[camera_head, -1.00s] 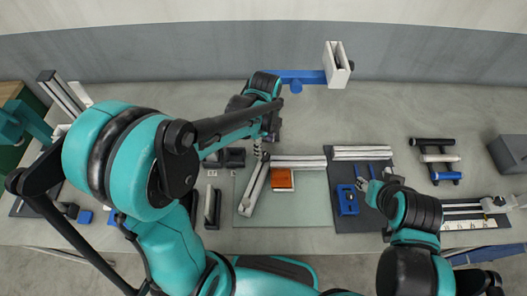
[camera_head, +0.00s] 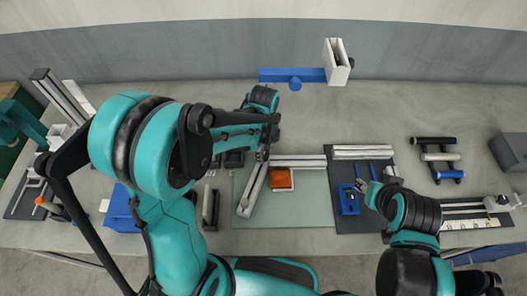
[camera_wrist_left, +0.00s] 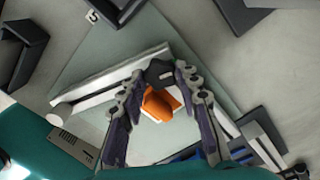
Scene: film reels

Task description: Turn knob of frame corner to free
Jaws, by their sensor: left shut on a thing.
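The frame lies on a pale green mat (camera_head: 305,215): one silver bar (camera_head: 297,161) runs across and another silver bar (camera_head: 252,190) slants toward me. They meet at a black frame corner (camera_wrist_left: 160,72), seen in the left wrist view. My left gripper (camera_head: 262,153) is over this corner; in the left wrist view its fingers (camera_wrist_left: 157,78) stand on either side of the black part and are shut on it, seemingly at the knob. The knob's exact outline is hidden. An orange block (camera_head: 281,179) sits inside the corner angle. My right gripper (camera_head: 375,182) hovers by a blue block (camera_head: 348,200); its opening is unclear.
A dark mat (camera_head: 362,155) with silver bars lies right of the frame. Several handles (camera_head: 440,157) lie further right. A dark upright piece (camera_head: 211,207) stands left of the green mat. A blue bin (camera_head: 122,212) stands at left, partly behind my arm.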

